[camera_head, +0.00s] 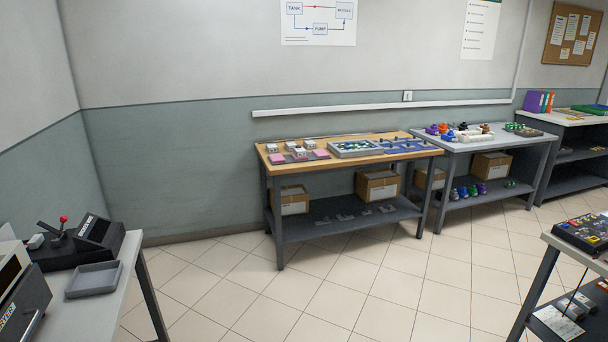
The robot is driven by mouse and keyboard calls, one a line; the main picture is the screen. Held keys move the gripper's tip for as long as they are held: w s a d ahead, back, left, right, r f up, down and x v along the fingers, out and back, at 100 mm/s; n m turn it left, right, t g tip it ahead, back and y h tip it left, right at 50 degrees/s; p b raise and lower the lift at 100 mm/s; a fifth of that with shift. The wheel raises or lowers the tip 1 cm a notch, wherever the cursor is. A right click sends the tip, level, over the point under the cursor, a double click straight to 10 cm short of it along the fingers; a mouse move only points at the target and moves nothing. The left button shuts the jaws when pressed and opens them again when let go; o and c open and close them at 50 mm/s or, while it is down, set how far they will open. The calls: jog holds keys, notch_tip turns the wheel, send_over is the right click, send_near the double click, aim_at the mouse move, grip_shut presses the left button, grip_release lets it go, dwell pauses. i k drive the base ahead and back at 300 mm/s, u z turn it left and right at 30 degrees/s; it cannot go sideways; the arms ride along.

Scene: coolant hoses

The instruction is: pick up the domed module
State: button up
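I cannot pick out a domed module for certain; the parts on the benches are too small to tell their shapes. Several small white blocks (300,152) stand among pink pads at the left end of the wooden-topped bench (345,164). Several purple, orange, blue and brown rounded parts (441,130) stand on the grey bench (520,140) to its right. More coloured parts (468,192) sit on that bench's lower shelf. My gripper is not in view.
A light tiled floor (300,290) lies open before the benches. At left, a near bench carries a black device with a red-knobbed lever (63,219) and an empty grey tray (93,280). At right, another near bench holds a dark board (585,234). Cardboard boxes (377,186) stand on shelves.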

aim_at(299, 151)
jog(key=z, duration=0.3)
jog(key=i, duration=1.75)
jog(key=u, duration=0.3)
jog(key=i, duration=0.7)
jog(key=u, duration=1.25)
jog(key=i, duration=0.9)
jog(key=u, duration=0.55)
